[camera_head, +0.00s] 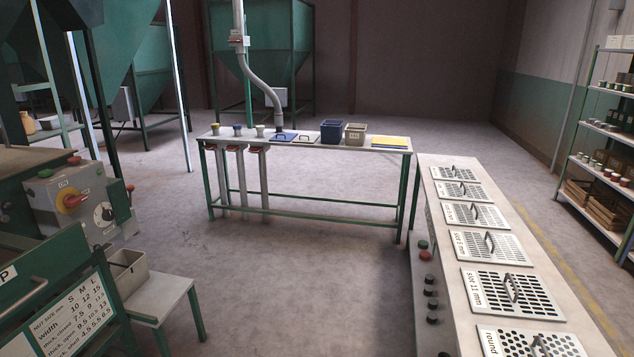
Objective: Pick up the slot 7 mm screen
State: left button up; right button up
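A row of several perforated metal screens with dark handles lies along the long bench at the right. One screen (530,290) reads "slot 11 mm". The nearest screen (500,340) is cut by the bottom edge of the view and its label starts with "round". Farther back lie another screen (505,247) whose label is only partly legible, then a screen (492,218), a screen (478,192) and the farthest screen (472,175). Their labels are too small to read surely, so I cannot tell which is slot 7 mm. Neither of my grippers is in view.
The long bench (437,260) has red, green and black knobs on its left side. A table (345,143) with bins stands behind. A shelf rack (610,130) is at the right. A control box (75,205) and small stand (160,295) are left. The middle floor is clear.

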aim_at(462, 192)
jog(key=i+j, duration=0.1)
jog(key=i, duration=0.8)
jog(key=i+j+u, duration=0.1)
jog(key=i, duration=0.75)
jog(key=i+j+z, duration=0.1)
jog(key=i+z, duration=0.35)
jog(key=i+j+z, duration=0.15)
jog(key=z, duration=0.3)
jog(key=i+j+z, duration=0.7)
jog(key=z, duration=0.2)
jog(key=i+j+z, duration=0.15)
jog(key=j+z, duration=0.75)
jog(key=j, duration=0.2)
jog(key=j+z, duration=0.45)
jog(key=i+j, duration=0.05)
jog(key=j, duration=0.05)
